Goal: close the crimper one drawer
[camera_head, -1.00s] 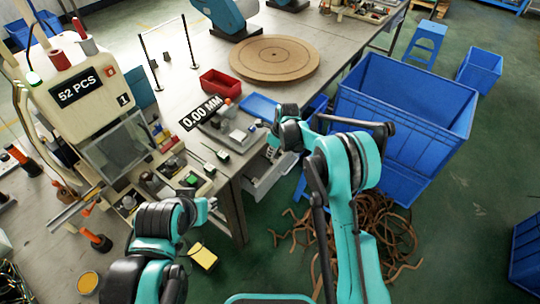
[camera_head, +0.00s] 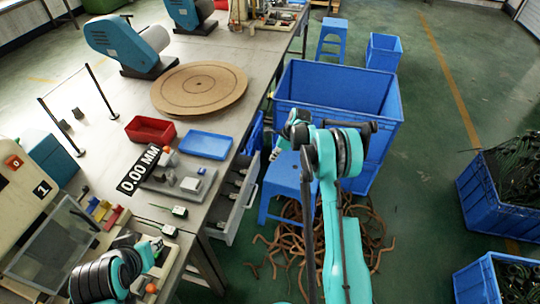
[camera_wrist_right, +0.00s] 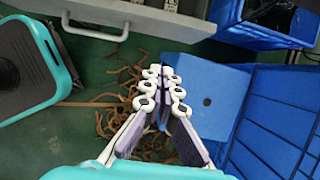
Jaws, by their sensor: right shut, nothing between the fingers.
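The drawer (camera_head: 231,222) under the table's right edge is grey and pulled out; dark items show inside it. Its front and bar handle also show at the top left of the right wrist view (camera_wrist_right: 150,17). My right gripper (camera_head: 275,154) is to the right of the drawer front, apart from it. In the right wrist view its fingertips (camera_wrist_right: 160,72) are together with nothing between them, below and right of the handle. My left gripper (camera_head: 155,247) is over the table at the lower left; its fingers are too small to read.
A blue stool (camera_head: 287,172) stands close beside the drawer, under my right arm. A big blue crate (camera_head: 345,85) is behind it. Brown strips (camera_head: 372,225) lie on the floor. The table holds a gauge (camera_head: 180,180), a red bin (camera_head: 150,130) and a blue tray (camera_head: 207,145).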

